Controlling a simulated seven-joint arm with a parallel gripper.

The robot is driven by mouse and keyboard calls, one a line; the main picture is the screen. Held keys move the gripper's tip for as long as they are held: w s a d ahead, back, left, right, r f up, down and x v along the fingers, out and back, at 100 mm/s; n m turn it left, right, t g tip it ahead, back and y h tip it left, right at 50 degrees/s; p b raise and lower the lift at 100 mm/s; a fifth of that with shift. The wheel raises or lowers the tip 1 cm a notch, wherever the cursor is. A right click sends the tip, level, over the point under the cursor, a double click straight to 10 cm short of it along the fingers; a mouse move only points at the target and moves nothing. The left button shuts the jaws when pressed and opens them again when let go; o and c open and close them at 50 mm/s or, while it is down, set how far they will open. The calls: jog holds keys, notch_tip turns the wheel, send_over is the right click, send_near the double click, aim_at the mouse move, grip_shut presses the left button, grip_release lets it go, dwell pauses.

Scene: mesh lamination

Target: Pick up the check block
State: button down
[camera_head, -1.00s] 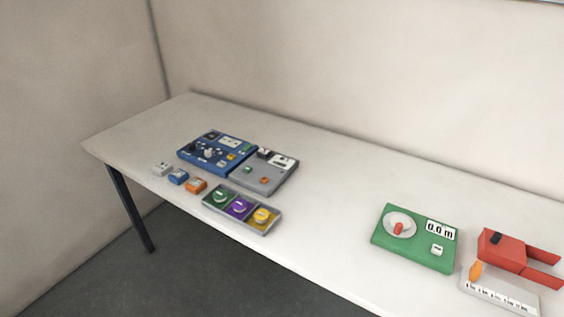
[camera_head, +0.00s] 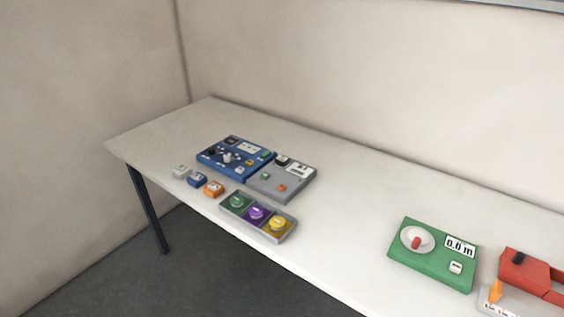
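No label that I can read tells which object is the check block. Three small blocks sit in a row near the table's front left edge: a white one (camera_head: 181,172), a blue one (camera_head: 197,180) and an orange one (camera_head: 213,189). They stand apart from one another. Each has a small marking on top, too small to read. My gripper is not in view.
Behind the blocks lie a blue panel (camera_head: 212,157) and a grey panel (camera_head: 284,192). A grey tray (camera_head: 272,239) holds green, purple and yellow round pieces. A green device (camera_head: 426,271) and a red device (camera_head: 523,271) stand at right. The table (camera_head: 350,210) is clear between.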

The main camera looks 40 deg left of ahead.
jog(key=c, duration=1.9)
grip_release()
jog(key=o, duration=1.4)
